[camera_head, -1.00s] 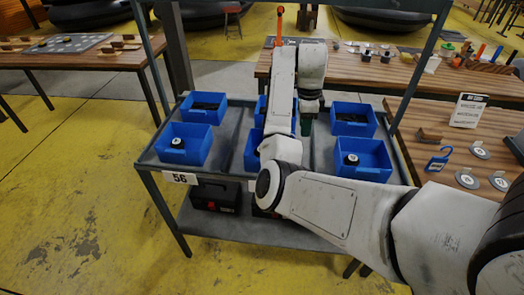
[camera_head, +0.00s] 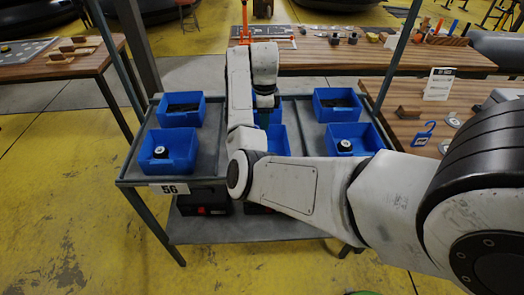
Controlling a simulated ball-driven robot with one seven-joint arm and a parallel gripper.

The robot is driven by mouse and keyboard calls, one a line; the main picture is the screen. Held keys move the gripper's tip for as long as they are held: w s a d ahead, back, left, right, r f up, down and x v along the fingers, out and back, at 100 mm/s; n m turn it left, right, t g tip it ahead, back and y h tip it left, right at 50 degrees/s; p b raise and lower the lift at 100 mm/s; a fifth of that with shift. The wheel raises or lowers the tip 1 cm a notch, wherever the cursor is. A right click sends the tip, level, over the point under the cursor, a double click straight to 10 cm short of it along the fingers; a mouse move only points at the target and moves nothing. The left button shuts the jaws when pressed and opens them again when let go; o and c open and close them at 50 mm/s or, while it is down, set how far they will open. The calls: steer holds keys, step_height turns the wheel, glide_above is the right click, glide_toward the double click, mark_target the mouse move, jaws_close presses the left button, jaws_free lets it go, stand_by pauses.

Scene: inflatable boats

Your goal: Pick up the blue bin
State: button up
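Several blue bins stand on the top shelf of a grey metal cart (camera_head: 205,165). At the left are a back bin (camera_head: 181,118) with dark contents and a front bin (camera_head: 168,163) with a round black item. At the right are a back bin (camera_head: 338,116) with dark contents and a front bin (camera_head: 350,146) with a round black item. A middle bin (camera_head: 277,142) is partly hidden behind my arm.
A "56" label (camera_head: 175,189) is on the cart's front edge. Black cases (camera_head: 205,202) sit on the lower shelf. Cart posts rise beside the bins. Wooden tables (camera_head: 395,55) with small parts stand behind and right. Yellow floor (camera_head: 70,230) is clear at the left.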

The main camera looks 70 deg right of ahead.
steer(key=shift+w+f+p, duration=0.2)
steer(key=shift+w+f, duration=0.05)
steer(key=shift+f, duration=1.1)
steer(key=shift+w+f+p, duration=0.2)
steer(key=shift+f, duration=1.1)
steer(key=shift+c, duration=0.5)
jaws_close()
